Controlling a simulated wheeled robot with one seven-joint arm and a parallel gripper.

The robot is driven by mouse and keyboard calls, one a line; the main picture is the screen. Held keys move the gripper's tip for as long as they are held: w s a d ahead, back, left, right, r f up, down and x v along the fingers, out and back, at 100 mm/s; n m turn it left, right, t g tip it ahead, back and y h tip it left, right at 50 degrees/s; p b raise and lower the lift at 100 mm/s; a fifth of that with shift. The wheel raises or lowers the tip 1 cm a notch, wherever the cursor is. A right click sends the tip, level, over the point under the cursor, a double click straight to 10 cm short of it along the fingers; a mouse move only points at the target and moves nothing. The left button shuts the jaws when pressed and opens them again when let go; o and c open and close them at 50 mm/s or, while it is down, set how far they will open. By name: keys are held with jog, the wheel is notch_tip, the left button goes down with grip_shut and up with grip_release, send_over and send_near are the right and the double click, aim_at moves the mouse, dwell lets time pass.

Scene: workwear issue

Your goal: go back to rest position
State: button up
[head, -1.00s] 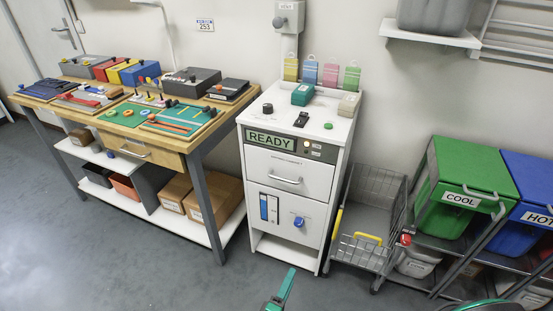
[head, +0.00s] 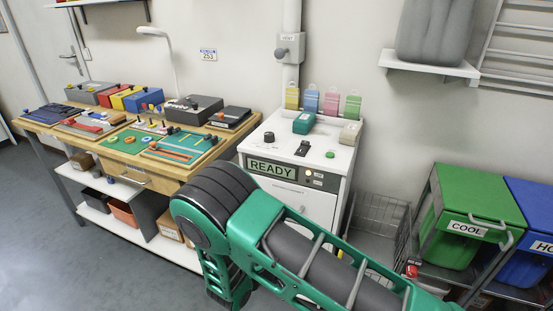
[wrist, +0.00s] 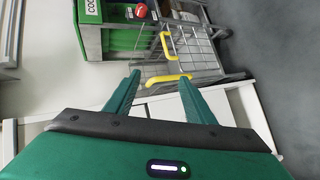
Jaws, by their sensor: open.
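My gripper (wrist: 157,98) shows in the wrist view with its two green fingers spread apart. It is open and nothing is between the fingers. In the head view my green and dark grey arm reaches across the lower middle, in front of the white cabinet (head: 345,170) and the workbench. The gripper itself cannot be made out in the head view. The wrist view looks sideways toward the wire cart (wrist: 190,50) with yellow handles and the green bin (wrist: 122,40).
The workbench (head: 133,178) with trays and boxes stands at the left. The READY panel (head: 271,168) is on the cabinet front. A green COOL bin (head: 480,205) and a blue bin (head: 535,200) stand at the right. Grey floor (head: 60,260) is clear at the lower left.

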jog(key=s+d+r+m+g+y, duration=0.3)
jog(key=d+r+m+g, duration=0.1)
jog(key=d+r, duration=0.65)
jog(key=s+d+r+m+g+y, duration=0.2)
jog(key=d+r+m+g+y, duration=0.1)
jog(key=d+r, duration=0.75)
jog(key=s+d+r+m+y, duration=0.1)
jog(key=s+d+r+y, duration=0.1)
jog(key=s, duration=0.5)
jog(key=s+d+r+m+t+y, duration=0.1)
jog(key=s+d+r+y, duration=0.1)
jog(key=s+r, duration=0.3)
jog(key=s+d+r+m+y, duration=0.1)
jog(key=s+r, duration=0.3)
jog(key=s, duration=0.4)
jog(key=shift+s+d+r+m+t+y, duration=0.3)
jog(key=shift+s+d+t+y, duration=0.1)
jog(key=shift+d, duration=0.35)
jog(key=shift+w+f, duration=0.3)
jog(key=shift+w, duration=0.3)
dwell(2.6)
